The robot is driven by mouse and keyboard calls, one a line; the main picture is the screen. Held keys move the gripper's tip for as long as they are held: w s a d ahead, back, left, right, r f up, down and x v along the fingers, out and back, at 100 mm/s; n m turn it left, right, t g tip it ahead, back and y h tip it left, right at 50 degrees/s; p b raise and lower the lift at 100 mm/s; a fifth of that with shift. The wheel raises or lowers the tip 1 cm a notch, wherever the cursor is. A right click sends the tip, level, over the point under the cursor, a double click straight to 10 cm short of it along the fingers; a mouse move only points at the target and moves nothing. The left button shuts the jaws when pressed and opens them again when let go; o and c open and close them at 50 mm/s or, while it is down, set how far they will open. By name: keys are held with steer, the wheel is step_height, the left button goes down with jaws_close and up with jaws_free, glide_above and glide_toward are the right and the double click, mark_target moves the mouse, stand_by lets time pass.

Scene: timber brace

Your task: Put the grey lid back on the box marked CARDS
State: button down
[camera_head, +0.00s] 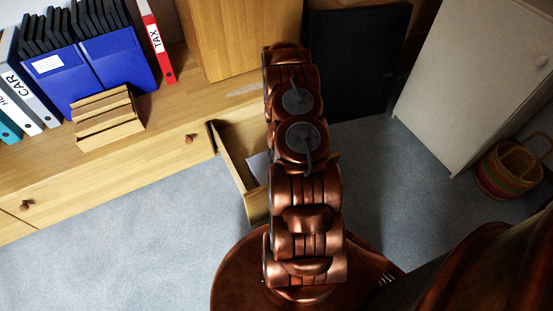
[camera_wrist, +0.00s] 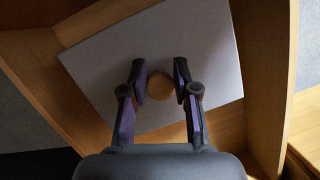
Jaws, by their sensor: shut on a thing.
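In the wrist view a flat grey rectangular panel, which looks like the grey lid (camera_wrist: 95,70), lies tilted within the wooden walls of an open drawer (camera_wrist: 267,80). A round tan knob (camera_wrist: 160,86) sits at its middle. My gripper (camera_wrist: 160,73) is over the panel, shut on the knob with a finger on each side. Whether the panel rests on the drawer floor or hangs above it, I cannot tell. In the head view a pale grey part of the panel (camera_head: 259,168) shows beside my arm, which hides my gripper. I see no box marked CARDS.
The open drawer (camera_head: 232,172) juts from a long wooden cabinet (camera_head: 100,170). On top are blue file holders (camera_head: 120,58), a small stepped wooden rack (camera_head: 107,118) and binders, including a red TAX one (camera_head: 157,45). A woven basket (camera_head: 510,168) stands right. Carpet is clear at lower left.

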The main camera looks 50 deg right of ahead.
steer(key=shift+f, duration=0.55)
stand_by(0.4)
steer(key=shift+c, duration=1.6)
jaws_free()
steer(key=shift+r, duration=0.15)
steer(key=shift+r+p, duration=1.15)
steer(key=shift+r, duration=2.7)
